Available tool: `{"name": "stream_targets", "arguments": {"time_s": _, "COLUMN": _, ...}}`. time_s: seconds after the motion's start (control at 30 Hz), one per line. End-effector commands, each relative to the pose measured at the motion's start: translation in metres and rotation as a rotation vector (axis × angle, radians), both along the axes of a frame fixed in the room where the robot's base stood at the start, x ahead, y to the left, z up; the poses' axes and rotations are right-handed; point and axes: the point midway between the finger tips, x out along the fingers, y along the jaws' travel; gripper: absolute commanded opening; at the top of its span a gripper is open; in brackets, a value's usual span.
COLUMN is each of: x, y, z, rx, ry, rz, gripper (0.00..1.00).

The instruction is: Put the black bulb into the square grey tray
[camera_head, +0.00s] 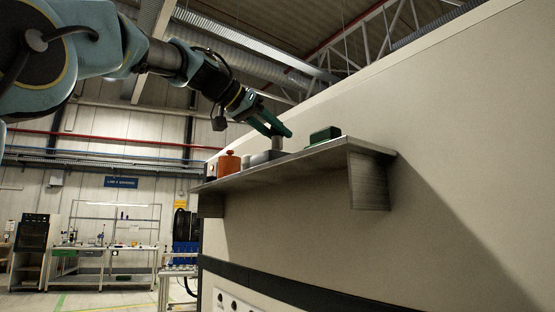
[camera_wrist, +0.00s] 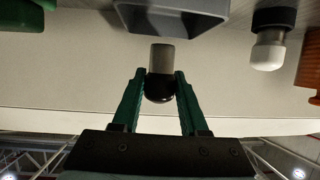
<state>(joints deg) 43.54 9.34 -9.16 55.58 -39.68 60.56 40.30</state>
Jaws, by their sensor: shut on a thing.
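My gripper (camera_head: 279,134) is above the shelf, and its green fingers show in the wrist view (camera_wrist: 160,88). They are shut on the black bulb (camera_wrist: 160,88), one finger on each side of its round black end. The bulb's grey cylindrical end (camera_wrist: 161,55) points away from the gripper, toward the tray. The square grey tray (camera_head: 263,158) is on the shelf, and its rim and wall show in the wrist view (camera_wrist: 172,30). The tray's inside is mostly cut off by the frame.
The metal shelf (camera_head: 300,156) is fixed to a pale wall. A green box (camera_head: 324,135) stands right of the tray in the head view. An orange container (camera_head: 229,164) stands to its left. A white-and-black bulb-like piece (camera_wrist: 269,47) is near the tray in the wrist view.

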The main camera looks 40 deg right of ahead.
Motion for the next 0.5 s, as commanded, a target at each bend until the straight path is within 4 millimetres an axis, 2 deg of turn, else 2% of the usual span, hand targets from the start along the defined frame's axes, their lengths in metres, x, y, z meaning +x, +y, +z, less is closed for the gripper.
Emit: {"name": "stream_targets", "arguments": {"time_s": 0.5, "x": 0.0, "y": 0.0, "z": -0.048, "rx": 0.001, "ry": 0.001, "rz": 0.002, "gripper": 0.0}}
